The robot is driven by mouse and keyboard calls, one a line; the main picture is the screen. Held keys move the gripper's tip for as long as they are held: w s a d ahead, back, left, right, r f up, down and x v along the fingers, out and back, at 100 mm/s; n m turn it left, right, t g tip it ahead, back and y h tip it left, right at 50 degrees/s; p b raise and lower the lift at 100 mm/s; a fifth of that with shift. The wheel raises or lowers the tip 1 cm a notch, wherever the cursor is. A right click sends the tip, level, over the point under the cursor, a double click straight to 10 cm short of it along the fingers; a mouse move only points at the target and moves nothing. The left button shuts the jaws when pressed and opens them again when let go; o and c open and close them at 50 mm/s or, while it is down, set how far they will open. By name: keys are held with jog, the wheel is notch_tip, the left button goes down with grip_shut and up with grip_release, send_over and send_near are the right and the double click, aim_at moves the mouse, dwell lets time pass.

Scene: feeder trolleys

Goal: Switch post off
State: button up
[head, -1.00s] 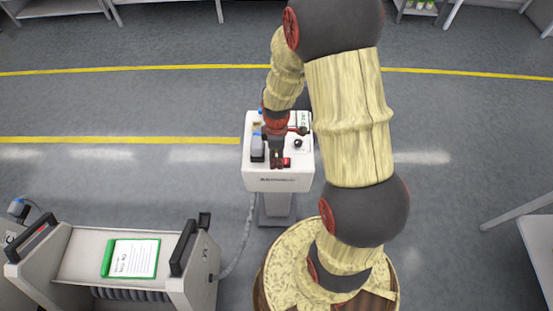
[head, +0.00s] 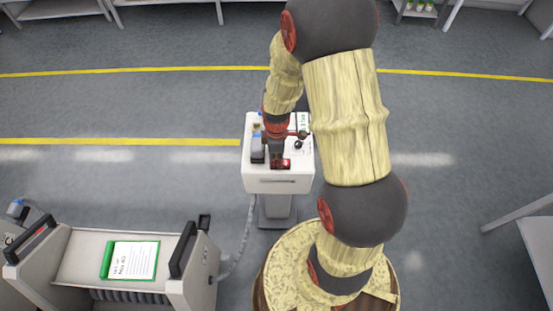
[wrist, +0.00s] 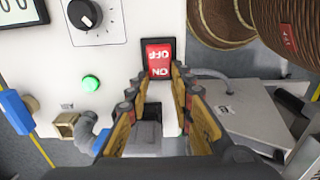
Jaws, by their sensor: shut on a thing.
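The post (head: 257,181) is a white box on a pedestal, with a sloped panel. On it a red rocker switch (wrist: 159,57) in a black frame reads ON and OFF, upside down in the wrist view. It also shows in the head view (head: 286,164). A round green lamp (wrist: 90,84) on the panel is lit. My gripper (wrist: 160,77) is over the panel, its fingertips on either side of the ON end of the rocker. It is shut on the switch. The fingers partly cover the switch's edges.
A black dial (wrist: 84,14), a display (wrist: 16,12), a blue plug (wrist: 16,110) and a brass fitting (wrist: 68,126) sit near the switch. A trolley (head: 77,258) with a green-edged card stands at left. The floor to the right is mostly free.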

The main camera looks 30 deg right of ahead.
grip_shut()
jog(key=shift+y, duration=0.3)
jog(key=shift+s+d+b, duration=0.1)
jog(key=shift+b, duration=0.3)
jog(key=shift+d+f+t+y+b, duration=0.15)
jog(key=shift+t+y+b, duration=0.35)
jog(key=shift+b, duration=1.6)
jog(key=y+b, duration=0.1)
jog(key=b, duration=0.1)
jog(key=t+b, duration=0.1)
jog(key=b, duration=0.2)
jog(key=shift+s+d+y, duration=0.2)
jog(key=shift+y, duration=0.2)
jog(key=shift+r+b, duration=0.35)
jog(key=shift+b, duration=0.6)
jog(key=shift+r+t, duration=0.1)
jog(key=shift+t, duration=0.2)
